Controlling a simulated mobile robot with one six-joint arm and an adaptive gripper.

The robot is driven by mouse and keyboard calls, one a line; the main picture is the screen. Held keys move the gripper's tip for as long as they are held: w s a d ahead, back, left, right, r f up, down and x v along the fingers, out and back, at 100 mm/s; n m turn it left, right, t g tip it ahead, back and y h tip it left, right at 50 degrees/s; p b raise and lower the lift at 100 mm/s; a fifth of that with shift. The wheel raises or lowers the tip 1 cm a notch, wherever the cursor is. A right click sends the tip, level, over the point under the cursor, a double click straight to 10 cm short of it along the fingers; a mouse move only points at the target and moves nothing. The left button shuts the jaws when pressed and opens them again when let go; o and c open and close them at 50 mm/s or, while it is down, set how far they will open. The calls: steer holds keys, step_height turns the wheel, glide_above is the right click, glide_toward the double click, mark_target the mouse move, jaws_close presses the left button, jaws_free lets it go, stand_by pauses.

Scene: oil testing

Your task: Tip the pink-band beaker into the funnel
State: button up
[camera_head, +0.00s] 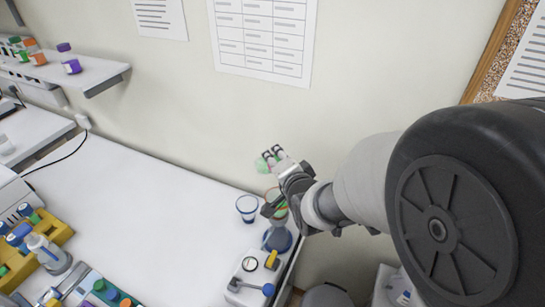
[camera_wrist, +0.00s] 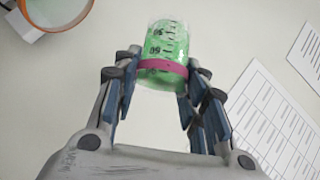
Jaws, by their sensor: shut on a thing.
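The pink-band beaker (camera_wrist: 165,48) is clear, with dark graduation marks and green liquid inside. My gripper (camera_wrist: 160,85) is shut on it near the pink band. In the head view, the beaker (camera_head: 271,158) is tilted well over, with green at its left end, held by my gripper (camera_head: 285,175) above the table's right end. An orange-rimmed vessel (camera_head: 273,193), apparently the funnel, stands below the beaker, partly hidden by my gripper. In the wrist view, its orange rim (camera_wrist: 88,10) shows at the top left, apart from the beaker, with green inside.
A blue-rimmed cup (camera_head: 247,208) stands just left of the orange-rimmed vessel. A blue-grey flask-like base (camera_head: 277,240) and a white device (camera_head: 250,278) with a gauge are in front. The wall is close behind. The table's middle (camera_head: 150,220) is clear.

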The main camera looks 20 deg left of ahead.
steer(key=n+h+p, duration=0.1)
steer(key=p, duration=0.1)
steer(key=shift+r+g+p, duration=0.3)
steer(key=shift+p, duration=0.05)
steer(key=h+p, duration=0.1)
steer(key=p, duration=0.2)
steer(key=shift+n+g, duration=0.3)
steer(key=shift+n, duration=0.1)
steer(key=shift+h+p, duration=0.4)
steer(key=shift+p, duration=0.65)
steer(key=h+p, duration=0.1)
steer(key=p, duration=0.3)
steer(key=shift+n, duration=0.3)
steer(key=shift+f+p, duration=0.15)
steer(key=shift+p, duration=0.7)
steer(key=shift+p, duration=0.45)
steer(key=shift+r+n+h+p, duration=0.25)
steer(key=shift+n+h+p, duration=0.05)
steer(key=shift+p, duration=1.35)
